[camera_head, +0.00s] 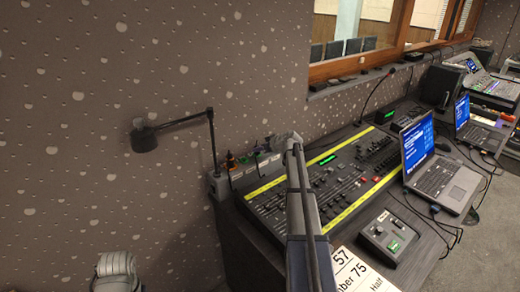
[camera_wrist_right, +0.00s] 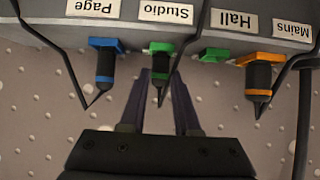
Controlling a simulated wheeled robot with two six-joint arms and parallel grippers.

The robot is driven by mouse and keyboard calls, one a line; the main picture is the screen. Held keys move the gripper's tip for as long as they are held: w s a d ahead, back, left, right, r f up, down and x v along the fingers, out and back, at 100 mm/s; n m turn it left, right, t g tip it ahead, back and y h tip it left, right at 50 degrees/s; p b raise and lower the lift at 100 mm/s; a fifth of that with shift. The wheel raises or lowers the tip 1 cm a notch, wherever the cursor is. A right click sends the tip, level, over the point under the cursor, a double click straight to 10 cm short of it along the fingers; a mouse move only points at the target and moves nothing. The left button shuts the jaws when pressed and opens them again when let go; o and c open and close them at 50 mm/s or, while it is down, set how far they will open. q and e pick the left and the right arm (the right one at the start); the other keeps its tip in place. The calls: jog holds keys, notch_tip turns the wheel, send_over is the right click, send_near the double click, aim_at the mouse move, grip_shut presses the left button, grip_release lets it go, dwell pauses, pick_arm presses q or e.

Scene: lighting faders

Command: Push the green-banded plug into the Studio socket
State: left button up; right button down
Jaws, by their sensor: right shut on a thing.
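The green-banded plug (camera_wrist_right: 159,80) is dark with a green ring and hangs below the Studio label (camera_wrist_right: 166,12) in the right wrist view, which is upside down. Its end meets the green Studio socket (camera_wrist_right: 161,47); I cannot tell how deep it sits. My right gripper (camera_wrist_right: 160,78) is shut on this plug, with one finger on each side. In the head view my right gripper (camera_head: 284,138) is at the labelled socket box (camera_head: 236,175), and the plug cannot be made out there. My left gripper is not in view.
A blue-banded plug (camera_wrist_right: 106,66) is at Page and an orange-banded plug (camera_wrist_right: 258,78) at Mains. The green Hall socket (camera_wrist_right: 214,55) holds no plug. Dark cables hang close by. A desk lamp (camera_head: 146,138) and a fader console (camera_head: 340,172) flank the socket box.

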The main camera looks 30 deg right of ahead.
jog(key=shift+s+a+f, duration=0.1)
jog(key=shift+f, duration=0.05)
jog(key=c, duration=1.1)
grip_release()
jog(key=o, duration=0.3)
jog(key=shift+f, duration=0.1)
jog(key=shift+o, duration=1.3)
jog(key=p+v, duration=0.4)
jog(key=v, duration=0.3)
jog(key=shift+s+r, duration=0.2)
jog(key=shift+r, duration=0.15)
